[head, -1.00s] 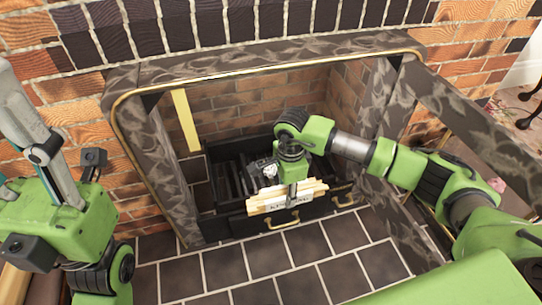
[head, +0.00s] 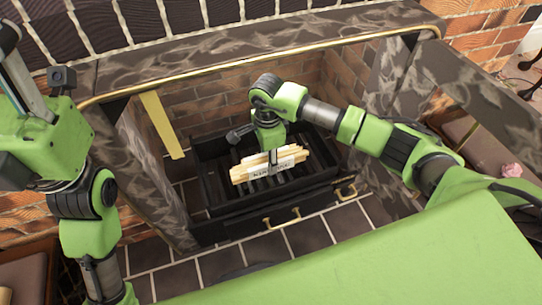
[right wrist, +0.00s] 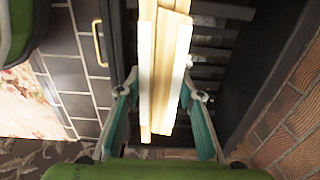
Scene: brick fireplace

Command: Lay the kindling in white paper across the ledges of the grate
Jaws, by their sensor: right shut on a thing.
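The kindling (head: 258,172) is a bundle of pale sticks with a white, printed paper band. My right gripper (head: 272,153) is shut on it from above. In the right wrist view the sticks (right wrist: 165,60) run between the two teal fingers of this gripper (right wrist: 160,75). The black grate (head: 235,208) stands in the fireplace, with dark bars inside its frame. The kindling is over the bars, roughly crosswise to them; I cannot tell whether it touches them. Part of the bars is hidden by the bundle and arm. My left gripper (head: 18,75) is at the upper left, partly cut off.
The stone surround (head: 140,180) with a brass edge frames the opening. Brick walls close in the grate's back and sides. A pale yellow strip (head: 162,125) hangs at the opening's left. Brass handles (head: 283,222) stick out at the grate's front. Dark floor tiles (head: 215,266) lie before it.

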